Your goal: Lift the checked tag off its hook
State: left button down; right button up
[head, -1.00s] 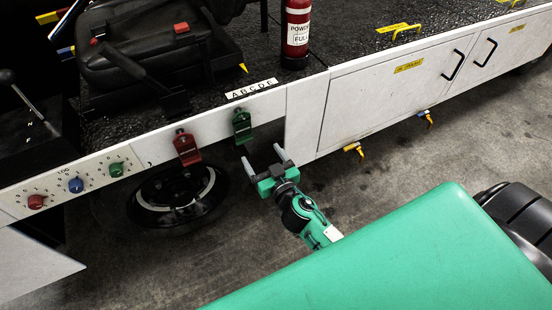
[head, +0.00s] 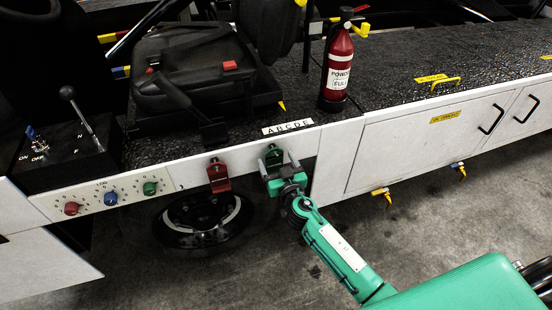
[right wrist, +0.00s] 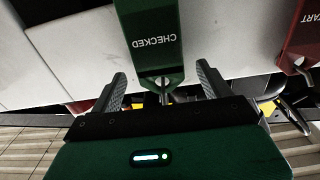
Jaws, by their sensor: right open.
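The checked tag (right wrist: 152,38) is green and shows CHECKED upside down in the right wrist view. Its narrow end lies at a grey hook (right wrist: 164,97). In the head view the tag (head: 273,154) hangs on the vehicle's white side panel, partly covered by my right gripper (head: 280,172). My right gripper is open, and in the right wrist view its fingers (right wrist: 162,76) stand on either side of the tag's narrow end, with gaps showing. I cannot tell how deep the tag sits between them. My left gripper is not in view.
A red tag (head: 218,177) hangs close beside the green one; it also shows in the right wrist view (right wrist: 303,38). A knob panel (head: 110,198) is at left. A fire extinguisher (head: 339,70) stands on the deck above. Yellow-handled valves (head: 382,193) stick out below the white doors.

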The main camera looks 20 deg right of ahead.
jog(key=shift+w, duration=0.7)
jog(key=shift+c, duration=0.4)
jog(key=c, duration=1)
jog(key=shift+r, duration=0.4)
jog(key=shift+s, duration=0.2)
jog(key=shift+s+r+p, duration=0.2)
jog(key=shift+s+p, duration=0.1)
jog(key=shift+s, duration=0.4)
jog(key=shift+s+r+p, duration=0.15)
jog(key=shift+s+r, duration=0.05)
jog(key=shift+s, duration=0.35)
jog(key=shift+s+r+p, duration=0.15)
jog(key=shift+s+r, duration=0.05)
jog(key=shift+s, duration=0.35)
